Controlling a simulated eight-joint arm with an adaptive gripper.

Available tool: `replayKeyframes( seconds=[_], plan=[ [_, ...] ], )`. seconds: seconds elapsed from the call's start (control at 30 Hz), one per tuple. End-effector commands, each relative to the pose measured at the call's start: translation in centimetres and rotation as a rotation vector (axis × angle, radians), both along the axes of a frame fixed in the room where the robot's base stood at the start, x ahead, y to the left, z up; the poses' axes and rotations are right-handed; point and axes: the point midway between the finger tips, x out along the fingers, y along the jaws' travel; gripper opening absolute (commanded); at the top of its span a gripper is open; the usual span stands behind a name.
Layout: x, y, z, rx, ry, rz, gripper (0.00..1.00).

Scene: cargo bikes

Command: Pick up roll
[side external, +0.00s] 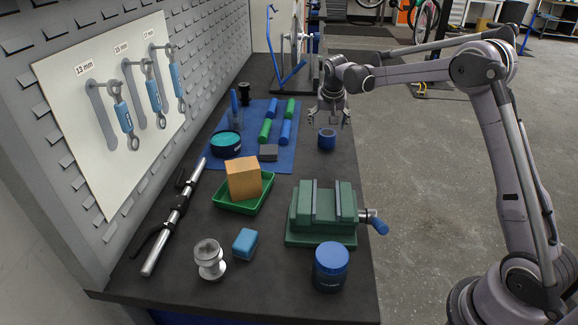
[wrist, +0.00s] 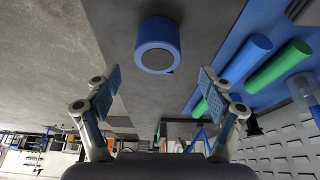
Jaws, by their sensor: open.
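The roll, a short blue cylinder with a grey centre, stands on the dark bench top near its right edge in the side external view (side external: 327,142). It also shows at the top middle of the wrist view (wrist: 157,33). My gripper (side external: 333,115) is just above and behind the roll in the side external view. In the wrist view my gripper (wrist: 158,79) has its two fingers spread wide, with nothing between the tips. The roll is beyond the fingertips, roughly centred between them, and appears apart from both.
A blue mat (side external: 283,166) left of the roll carries several blue and green cylinders and a teal round container (side external: 226,142). A green vise (side external: 322,208) stands nearer the camera. A green tray (side external: 227,204) holds a cardboard box (side external: 243,178). The bench around the roll is clear.

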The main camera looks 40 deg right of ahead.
Motion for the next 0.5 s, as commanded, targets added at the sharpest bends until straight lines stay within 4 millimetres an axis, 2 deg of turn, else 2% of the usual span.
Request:
replayKeyframes(
  seconds=[0.3,0.5],
  plan=[
    [0.6,-1.0,-3.8,0.000,0.000,0.000,0.82],
    [1.0,-1.3,-4.9,0.000,0.000,0.000,0.82]
  ],
)
